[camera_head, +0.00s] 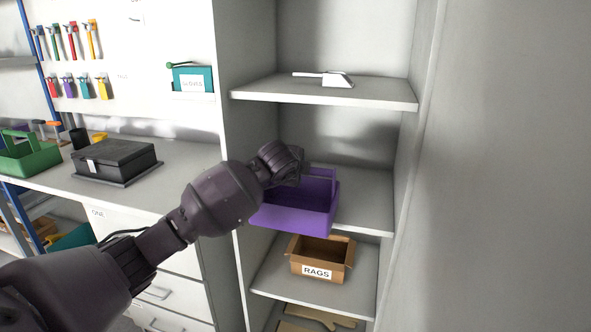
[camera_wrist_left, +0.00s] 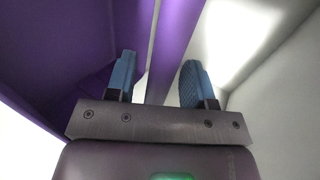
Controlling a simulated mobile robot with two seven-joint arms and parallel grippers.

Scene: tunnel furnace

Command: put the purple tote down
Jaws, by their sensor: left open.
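The purple tote (camera_head: 305,215) is upright at the middle shelf (camera_head: 365,205) of the cabinet, its near side at or over the shelf's front edge. Whether its base rests fully on the board is hidden. My left gripper (camera_head: 297,168) is at the tote's handle, partly hidden by my own wrist. In the left wrist view the two blue-padded fingers of my left gripper (camera_wrist_left: 155,78) are apart, with the tote's purple handle (camera_wrist_left: 172,45) running between them. A gap shows beside the fingers. My right gripper is not in view.
A cardboard box marked RAGS (camera_head: 320,258) stands on the shelf below. A white dustpan-like item (camera_head: 335,80) lies on the upper shelf (camera_head: 320,95). The workbench at left holds a black case (camera_head: 115,160) and a green tote (camera_head: 25,158). The middle shelf's right part is clear.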

